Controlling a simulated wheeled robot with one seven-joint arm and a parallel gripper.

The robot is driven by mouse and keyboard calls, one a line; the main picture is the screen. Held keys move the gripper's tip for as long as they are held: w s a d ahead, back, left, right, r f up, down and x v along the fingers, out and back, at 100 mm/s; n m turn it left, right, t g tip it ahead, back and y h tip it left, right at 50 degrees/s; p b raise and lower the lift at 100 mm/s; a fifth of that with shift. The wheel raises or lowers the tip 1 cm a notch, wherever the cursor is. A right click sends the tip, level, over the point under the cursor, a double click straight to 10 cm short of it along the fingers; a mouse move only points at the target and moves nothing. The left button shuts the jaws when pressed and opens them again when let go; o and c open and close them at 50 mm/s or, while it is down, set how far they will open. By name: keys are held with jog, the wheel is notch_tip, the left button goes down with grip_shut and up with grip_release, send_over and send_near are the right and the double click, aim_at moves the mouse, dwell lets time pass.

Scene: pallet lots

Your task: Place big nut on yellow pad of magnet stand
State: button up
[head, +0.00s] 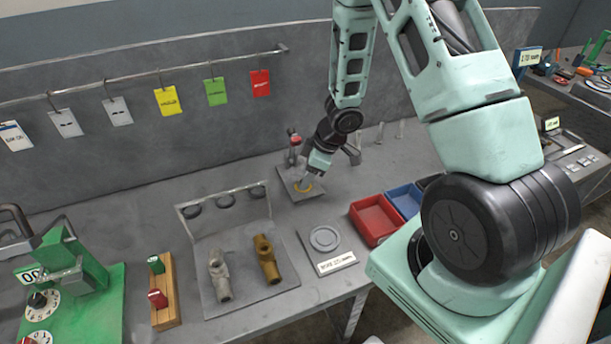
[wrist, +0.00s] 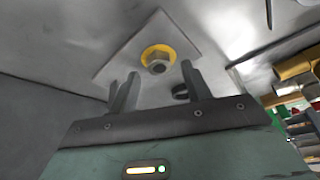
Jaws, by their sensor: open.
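The big nut (wrist: 157,65) is a metallic hex nut seen in the wrist view. It appears to sit on the round yellow pad (wrist: 146,51), with a yellow rim showing around it. The magnet stand's light square plate (wrist: 112,68) lies under the pad. In the head view the stand's plate (head: 310,195) is at the back of the bench, with the yellow pad (head: 304,189) partly hidden by my gripper (head: 306,183). My gripper is open in the wrist view (wrist: 160,82), its fingers apart with nothing held. The nut shows between and beyond the fingertips.
A red-topped post (head: 294,148) stands at the plate's back edge. Red (head: 376,222) and blue (head: 403,199) bins are to the right. A plate with a round disc (head: 324,238) and a rack with pipe fittings (head: 268,262) are nearer the front.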

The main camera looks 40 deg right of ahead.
jog(key=p+v, duration=0.4)
jog(key=v, duration=0.6)
notch_tip(320, 180, up, 6)
jog(key=t+h, duration=0.1)
jog(key=h, duration=0.1)
send_over(293, 192)
jog(key=s+a+r+m, duration=0.1)
jog(key=s+a+r, duration=0.1)
jog(key=a+r, duration=0.4)
jog(key=s+a+r+g, duration=0.2)
jog(key=s+a, duration=0.5)
jog(key=s, duration=0.4)
jog(key=s+a+r+g, duration=0.2)
jog(key=s+a, duration=0.6)
jog(key=s, duration=0.3)
jog(key=shift+s+r+h, duration=0.15)
jog(key=shift+s+h, duration=0.15)
jog(key=shift+s, duration=0.05)
